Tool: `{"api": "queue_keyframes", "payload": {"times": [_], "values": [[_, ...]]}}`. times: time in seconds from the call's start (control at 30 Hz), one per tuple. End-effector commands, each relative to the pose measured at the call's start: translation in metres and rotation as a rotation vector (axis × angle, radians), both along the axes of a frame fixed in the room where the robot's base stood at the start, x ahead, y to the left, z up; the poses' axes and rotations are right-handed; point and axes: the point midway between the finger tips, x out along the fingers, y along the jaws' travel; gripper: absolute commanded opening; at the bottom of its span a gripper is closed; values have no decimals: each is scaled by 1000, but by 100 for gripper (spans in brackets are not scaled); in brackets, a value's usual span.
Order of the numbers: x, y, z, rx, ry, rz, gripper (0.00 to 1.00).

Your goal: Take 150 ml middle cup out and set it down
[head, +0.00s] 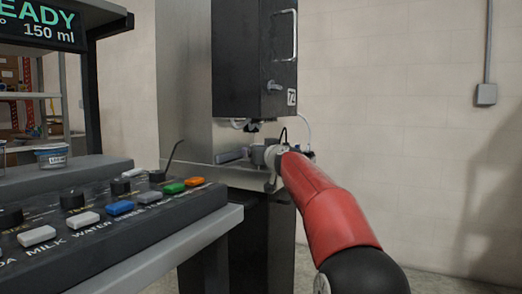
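My red arm reaches in from the lower right toward the tall black dispenser unit (255,60). My gripper (266,156) is at the far end of the arm, just below the unit and over the metal ledge (245,178). It is small and partly covered by my own wrist, so its fingers and anything between them cannot be made out. No cup can be clearly told at this spot. The display (40,22) at the upper left reads "READY" and "150 ml".
A panel with several coloured buttons (120,208) juts in at the left, labelled milk and water among others. A small labelled tub (52,155) stands behind it. A grey counter edge (175,245) runs below. A wall box (486,94) hangs at the right.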

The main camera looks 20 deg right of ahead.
Motion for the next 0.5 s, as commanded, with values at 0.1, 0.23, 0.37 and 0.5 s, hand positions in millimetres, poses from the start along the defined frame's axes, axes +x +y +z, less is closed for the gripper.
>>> {"api": "queue_keyframes", "payload": {"times": [0.1, 0.23, 0.37, 0.5], "values": [[3, 0, 0, 0, -1, -1, 88], [3, 0, 0, 0, -1, -1, 88], [3, 0, 0, 0, -1, -1, 75], [3, 0, 0, 0, -1, -1, 57]]}}
